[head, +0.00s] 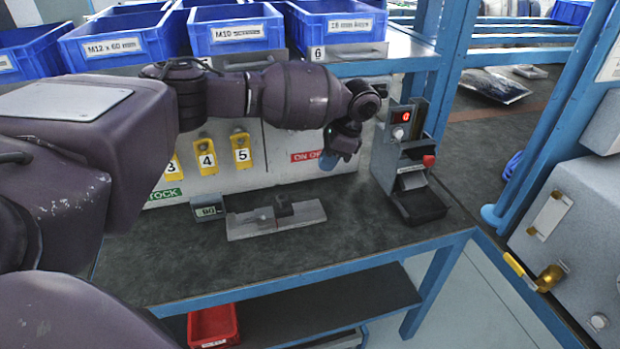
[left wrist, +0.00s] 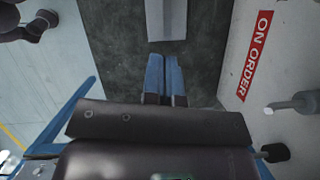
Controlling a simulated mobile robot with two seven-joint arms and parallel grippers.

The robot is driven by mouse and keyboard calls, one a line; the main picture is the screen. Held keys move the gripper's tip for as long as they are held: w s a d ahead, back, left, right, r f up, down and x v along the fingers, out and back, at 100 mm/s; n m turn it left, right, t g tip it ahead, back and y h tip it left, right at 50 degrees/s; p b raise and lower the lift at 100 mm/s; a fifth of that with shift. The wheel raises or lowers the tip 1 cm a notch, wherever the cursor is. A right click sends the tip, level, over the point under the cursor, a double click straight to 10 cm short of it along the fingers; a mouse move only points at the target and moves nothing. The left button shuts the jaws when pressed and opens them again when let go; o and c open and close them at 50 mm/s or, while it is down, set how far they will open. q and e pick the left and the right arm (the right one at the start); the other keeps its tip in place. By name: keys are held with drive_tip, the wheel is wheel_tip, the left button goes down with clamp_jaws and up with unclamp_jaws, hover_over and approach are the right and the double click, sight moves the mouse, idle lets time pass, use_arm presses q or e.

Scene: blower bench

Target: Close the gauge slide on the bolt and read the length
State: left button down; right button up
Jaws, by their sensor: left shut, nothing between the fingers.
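The gauge (head: 306,214) lies on the dark bench top, a flat grey bar with a small display box (head: 209,212) at its left end. The display's digits are too small to read surely. A dark upright slide block (head: 284,205) stands on the bar. A small dark piece just left of it may be the bolt; I cannot tell whether they touch. My left gripper (head: 328,162) is above and behind the gauge's right end, fingers shut and empty, apart from it. In the left wrist view its blue fingers (left wrist: 166,78) point toward a grey bar, likely the gauge (left wrist: 166,20).
A black and grey device (head: 404,150) with a red-lit display stands right of my left gripper. Blue bins (head: 236,30) line the shelf behind. Yellow numbered tags (head: 205,155) hang on the back panel. The bench front is clear. A red bin (head: 213,325) sits below.

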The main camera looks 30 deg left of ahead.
use_arm(q)
drive_tip(key=b, duration=0.1)
approach(289, 206)
drive_tip(key=f, duration=0.1)
drive_tip(key=d+f, duration=0.1)
drive_tip(key=f, duration=0.1)
drive_tip(key=w+f, duration=0.1)
drive_tip(key=shift+w+d+f, duration=0.1)
drive_tip(key=shift+d+f, duration=0.1)
drive_tip(key=shift+d, duration=0.15)
drive_tip(key=s+a, duration=0.1)
drive_tip(key=a, duration=0.1)
drive_tip(key=shift+s+a+r, duration=0.3)
drive_tip(key=shift+s+r, duration=0.05)
drive_tip(key=shift+s, duration=0.05)
drive_tip(key=shift+s+a+f, duration=0.1)
drive_tip(key=shift+s+a, duration=0.15)
use_arm(e)
drive_tip(key=shift+w+a+f, duration=0.1)
drive_tip(key=shift+w+f, duration=0.15)
drive_tip(key=shift+f, duration=0.1)
drive_tip(key=shift+s+f, duration=0.1)
drive_tip(key=shift+f, duration=0.05)
